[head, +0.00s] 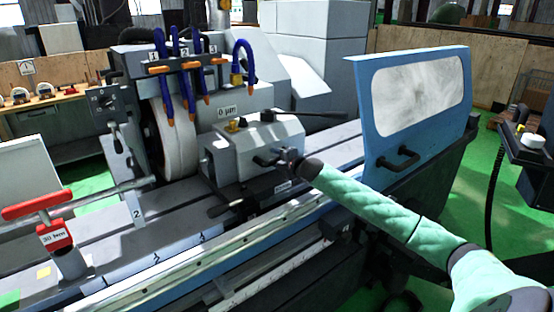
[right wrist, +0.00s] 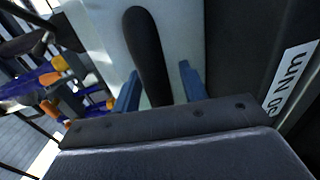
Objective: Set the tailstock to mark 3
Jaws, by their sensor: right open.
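The tailstock (head: 262,135) is a grey block on the grinder's long bed, right of the grinding wheel. A dark lever (head: 228,207) sticks out low at its front left, and a black bar extends at its upper right. My right gripper (head: 272,160) is at the tailstock's front face. In the right wrist view its two blue fingers (right wrist: 158,92) are apart, with a black rounded handle (right wrist: 149,50) showing between them; I cannot tell whether they touch it. Small marks (head: 155,257) on the bed's front strip are hard to read. My left gripper is out of view.
The grinding wheel (head: 177,136) and blue coolant nozzles (head: 186,75) stand left of the tailstock. A blue-framed door (head: 417,98) is at the right. A red-handled tool labelled 30 Nm (head: 56,237) stands front left. The bed (head: 338,150) right of the tailstock is clear.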

